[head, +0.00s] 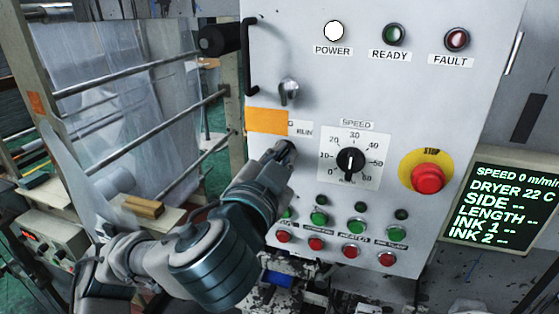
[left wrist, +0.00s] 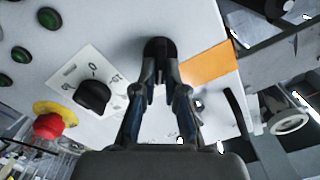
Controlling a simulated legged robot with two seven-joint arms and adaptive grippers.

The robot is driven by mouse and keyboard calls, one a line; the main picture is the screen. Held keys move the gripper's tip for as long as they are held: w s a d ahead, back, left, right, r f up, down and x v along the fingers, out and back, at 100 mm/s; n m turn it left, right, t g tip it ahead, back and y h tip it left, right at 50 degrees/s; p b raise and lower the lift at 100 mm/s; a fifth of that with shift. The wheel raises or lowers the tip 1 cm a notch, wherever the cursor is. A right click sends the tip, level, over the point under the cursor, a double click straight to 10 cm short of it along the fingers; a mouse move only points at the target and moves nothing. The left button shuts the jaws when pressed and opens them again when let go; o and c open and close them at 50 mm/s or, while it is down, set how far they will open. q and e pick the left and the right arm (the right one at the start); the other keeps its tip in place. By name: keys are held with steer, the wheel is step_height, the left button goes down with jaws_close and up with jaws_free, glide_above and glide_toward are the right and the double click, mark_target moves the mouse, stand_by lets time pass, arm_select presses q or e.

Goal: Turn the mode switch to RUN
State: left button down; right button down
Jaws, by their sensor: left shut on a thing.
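The mode switch, a black round knob (left wrist: 158,46), sits on the grey control panel (head: 270,30). My left gripper (head: 284,152) reaches the panel just below the partly covered RUN label (head: 303,132). In the left wrist view its two fingers (left wrist: 160,72) are shut on the knob, one on each side. In the head view the gripper hides the switch. I cannot tell which way the knob points. My right gripper is in neither view.
An orange tag (head: 266,121) is beside the gripper. A silver switch (head: 289,92) is above. The speed dial (head: 351,160) and red stop button (head: 428,178) lie to the right. Green (head: 319,219) and red buttons are below. A screen (head: 503,208) reads SPEED 0 m/min.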

arm_select(q)
steer(key=shift+m, duration=1)
steer(key=c, duration=1.3)
jaws_free()
steer(key=shift+o, duration=0.3)
steer(key=shift+w+d+f, duration=0.1)
steer(key=shift+w+d, duration=0.05)
steer(key=v, duration=1.2)
